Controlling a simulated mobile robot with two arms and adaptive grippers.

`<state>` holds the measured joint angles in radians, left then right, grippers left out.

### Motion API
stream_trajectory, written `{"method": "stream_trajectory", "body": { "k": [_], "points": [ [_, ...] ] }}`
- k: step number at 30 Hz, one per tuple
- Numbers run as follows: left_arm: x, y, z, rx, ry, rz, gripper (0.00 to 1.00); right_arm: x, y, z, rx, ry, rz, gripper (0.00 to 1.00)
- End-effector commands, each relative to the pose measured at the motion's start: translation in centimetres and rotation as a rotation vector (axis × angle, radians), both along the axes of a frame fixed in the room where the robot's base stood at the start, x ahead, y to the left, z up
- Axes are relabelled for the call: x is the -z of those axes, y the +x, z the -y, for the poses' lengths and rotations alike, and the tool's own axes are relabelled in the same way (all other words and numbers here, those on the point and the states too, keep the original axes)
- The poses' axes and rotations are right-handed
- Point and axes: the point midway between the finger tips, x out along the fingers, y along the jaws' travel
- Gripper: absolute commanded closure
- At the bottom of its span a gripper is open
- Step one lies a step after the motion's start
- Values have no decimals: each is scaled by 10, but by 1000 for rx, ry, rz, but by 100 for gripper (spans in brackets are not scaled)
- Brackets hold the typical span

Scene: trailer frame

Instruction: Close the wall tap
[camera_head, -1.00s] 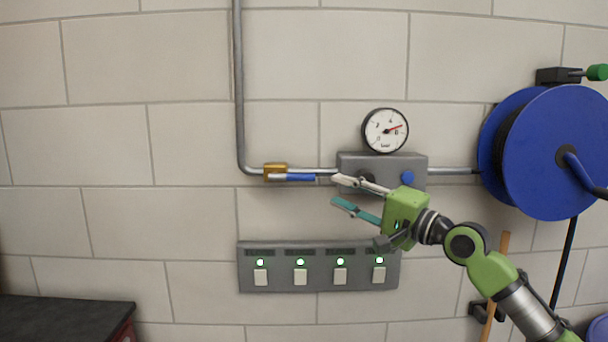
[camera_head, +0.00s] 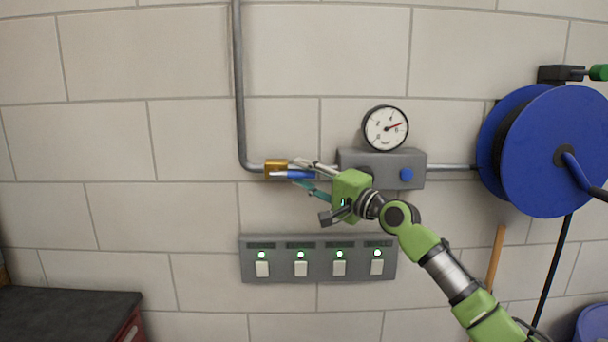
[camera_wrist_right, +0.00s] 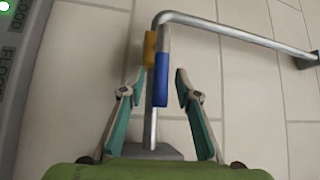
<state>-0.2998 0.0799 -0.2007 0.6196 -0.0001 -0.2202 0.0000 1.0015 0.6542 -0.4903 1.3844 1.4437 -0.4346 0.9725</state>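The wall tap has a brass body (camera_head: 275,166) on the grey pipe and a blue lever (camera_head: 294,174) lying along the pipe, pointing right. In the right wrist view the brass body (camera_wrist_right: 150,48) and the blue lever (camera_wrist_right: 161,80) show ahead, in line with the pipe. My right gripper (camera_head: 298,173) is at the lever's free end. It is open; in the wrist view its fingers (camera_wrist_right: 160,73) stand on either side of the lever and pipe, with gaps visible. My left gripper is in no view.
A grey box (camera_head: 417,158) with a gauge (camera_head: 385,128) and blue knob sits right of the tap. A switch panel (camera_head: 318,269) with lit green lamps is below. A blue hose reel (camera_head: 540,170) hangs at right. A dark-topped cabinet (camera_head: 65,315) stands lower left.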

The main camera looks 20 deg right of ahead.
Motion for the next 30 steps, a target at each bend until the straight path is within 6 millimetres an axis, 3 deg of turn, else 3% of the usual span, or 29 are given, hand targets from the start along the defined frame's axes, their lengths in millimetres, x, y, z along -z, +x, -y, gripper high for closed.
{"method": "stream_trajectory", "body": {
  "k": [1,4,5,17,23,30],
  "points": [
    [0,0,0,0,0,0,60,0,0,0,0,0,0,73],
    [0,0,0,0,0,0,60,0,0,0,0,0,0,98],
    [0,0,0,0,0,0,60,0,0,0,0,0,0,100],
    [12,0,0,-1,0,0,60,7,0,-2,-2,40,10,100],
    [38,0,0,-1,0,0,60,19,0,-3,-4,146,40,100],
    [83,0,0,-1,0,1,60,35,1,-7,-5,349,99,100]
  ]
}}
